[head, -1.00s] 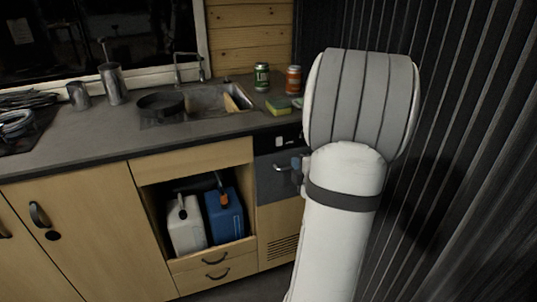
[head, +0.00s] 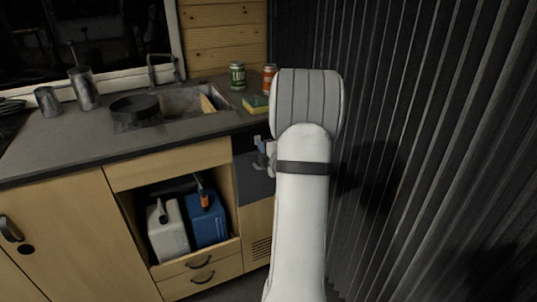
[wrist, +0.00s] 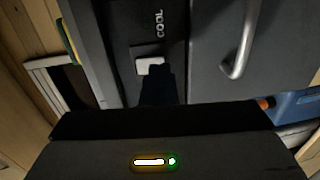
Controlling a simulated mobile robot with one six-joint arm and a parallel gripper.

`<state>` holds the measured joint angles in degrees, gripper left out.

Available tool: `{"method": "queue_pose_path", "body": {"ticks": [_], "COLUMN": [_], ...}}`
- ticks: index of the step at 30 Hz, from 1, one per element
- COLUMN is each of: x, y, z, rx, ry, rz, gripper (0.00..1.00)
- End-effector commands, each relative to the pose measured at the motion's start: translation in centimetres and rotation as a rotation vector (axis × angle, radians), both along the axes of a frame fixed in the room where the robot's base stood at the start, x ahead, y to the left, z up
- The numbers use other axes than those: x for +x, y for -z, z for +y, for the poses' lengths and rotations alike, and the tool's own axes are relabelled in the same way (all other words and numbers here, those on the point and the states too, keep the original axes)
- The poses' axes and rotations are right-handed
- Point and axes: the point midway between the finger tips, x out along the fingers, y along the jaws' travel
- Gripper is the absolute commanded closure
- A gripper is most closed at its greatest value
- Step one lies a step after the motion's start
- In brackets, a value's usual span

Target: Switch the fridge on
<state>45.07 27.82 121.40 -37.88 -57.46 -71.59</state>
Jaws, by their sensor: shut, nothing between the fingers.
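The fridge (head: 255,184) has a dark grey front under the right end of the counter, in the head view. In the wrist view its black control strip (wrist: 120,22) carries the word COOL and a pale switch (wrist: 148,62). A silver fridge handle (wrist: 239,42) stands out to the right of the switch. My gripper (wrist: 158,72) is shut and empty. Its dark fingertips overlap the lower right edge of the switch in the wrist view; I cannot tell whether they touch it. My arm hides most of the gripper in the head view.
Two cans, green (head: 237,76) and orange (head: 268,78), and a sponge (head: 255,103) stand on the counter by the sink (head: 191,101). A blue canister (head: 209,222) and a white one sit in the open cupboard. A dark ribbed wall (head: 400,150) rises at right.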

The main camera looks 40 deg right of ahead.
Motion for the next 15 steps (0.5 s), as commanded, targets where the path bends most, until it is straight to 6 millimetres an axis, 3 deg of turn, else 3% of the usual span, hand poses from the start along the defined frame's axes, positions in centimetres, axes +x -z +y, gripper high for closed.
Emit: {"method": "queue_pose_path", "body": {"ticks": [4,15], "x": [0.88,1.0], "y": [0.15,0.18], "z": [-0.15,-0.16], "rx": [0.0,0.0], "ry": [0.0,0.0], "rz": [0.001,-0.001], "gripper": [1.0,1.0]}}
